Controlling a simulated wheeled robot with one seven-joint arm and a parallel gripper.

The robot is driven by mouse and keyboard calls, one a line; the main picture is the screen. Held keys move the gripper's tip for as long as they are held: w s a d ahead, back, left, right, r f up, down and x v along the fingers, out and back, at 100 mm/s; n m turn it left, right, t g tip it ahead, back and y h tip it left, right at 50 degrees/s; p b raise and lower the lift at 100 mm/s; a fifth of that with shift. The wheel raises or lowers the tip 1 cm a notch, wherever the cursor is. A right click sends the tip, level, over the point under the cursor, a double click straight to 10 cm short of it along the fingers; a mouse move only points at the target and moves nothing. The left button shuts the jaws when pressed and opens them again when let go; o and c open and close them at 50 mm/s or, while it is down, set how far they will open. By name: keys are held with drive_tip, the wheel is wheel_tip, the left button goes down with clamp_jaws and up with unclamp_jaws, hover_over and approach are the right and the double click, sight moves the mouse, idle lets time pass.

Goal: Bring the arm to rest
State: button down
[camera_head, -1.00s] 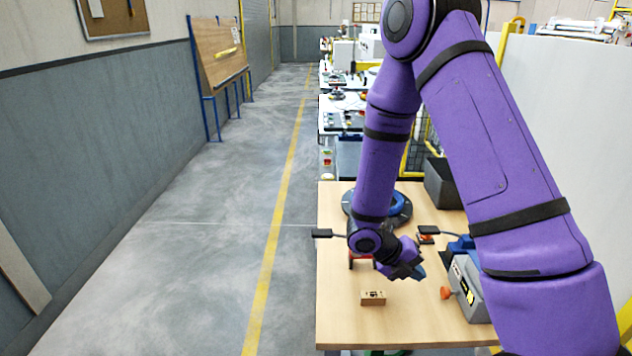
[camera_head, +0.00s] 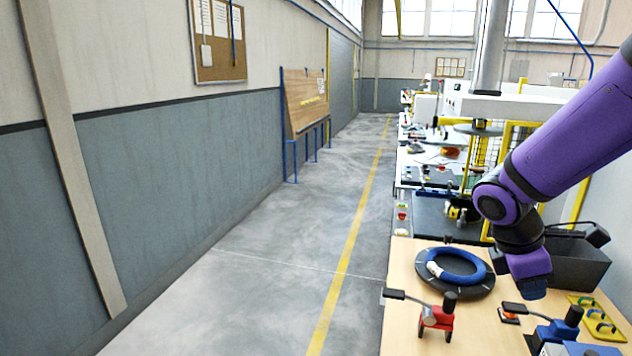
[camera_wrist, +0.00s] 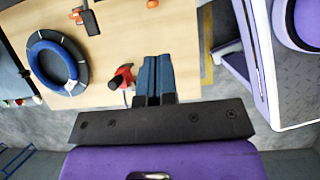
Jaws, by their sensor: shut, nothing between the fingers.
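My gripper (camera_head: 535,292) hangs at the end of the purple arm at the right of the head view, above the wooden table (camera_head: 402,262). In the wrist view its two blue-grey fingers (camera_wrist: 155,75) are together with nothing between them. A blue coil (camera_head: 462,262) lies on a dark round base (camera_head: 472,287), to the left of my gripper. The coil also shows at the left of the wrist view (camera_wrist: 40,50). My gripper is apart from the coil and the table.
A red toggle clamp (camera_head: 437,320) stands in front of the coil. A dark bin (camera_head: 580,265) is behind my gripper. The floor aisle (camera_head: 300,250) on the left is clear.

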drive_tip(key=s+a+r+m+t+y, duration=0.2)
drive_tip(key=s+r+m+t, duration=0.1)
drive_tip(key=s+r+m, duration=0.2)
drive_tip(key=s+a+r+m+t+y, duration=0.3)
drive_tip(key=s+r+m, duration=0.3)
drive_tip(key=r+m, duration=0.3)
drive_tip(key=shift+s+a+r, duration=0.15)
drive_tip(key=shift+s+a, duration=0.05)
drive_tip(key=shift+a, duration=0.05)
idle(1.2)
